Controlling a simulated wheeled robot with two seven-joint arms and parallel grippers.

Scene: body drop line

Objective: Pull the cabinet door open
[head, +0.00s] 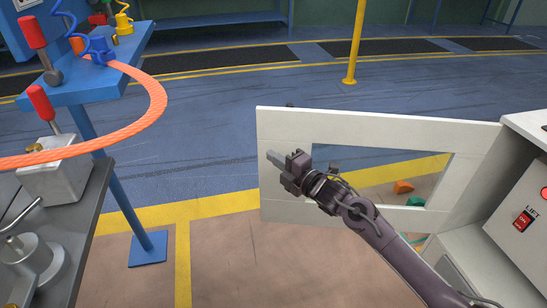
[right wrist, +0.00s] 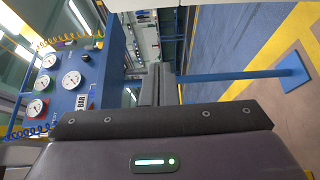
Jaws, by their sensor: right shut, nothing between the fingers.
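The white cabinet door (head: 375,127), with a rectangular window, stands swung out from the white cabinet (head: 525,122) at the right of the head view. My right arm crosses in front of the door and its window. My right gripper (head: 275,160) is shut and empty in front of the door's free left end, its fingertips pointing left. I cannot tell whether it touches the door. Its shut fingers also show in the right wrist view (right wrist: 157,85). No door handle shows clearly. My left gripper is not in view.
A grey bench (head: 85,215) with a metal box and an orange hose (head: 140,130) is at the left, beside a blue stand (head: 110,185). A yellow post (head: 355,45) stands behind. Orange and green pieces (head: 403,187) show through the window. Floor between bench and door is clear.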

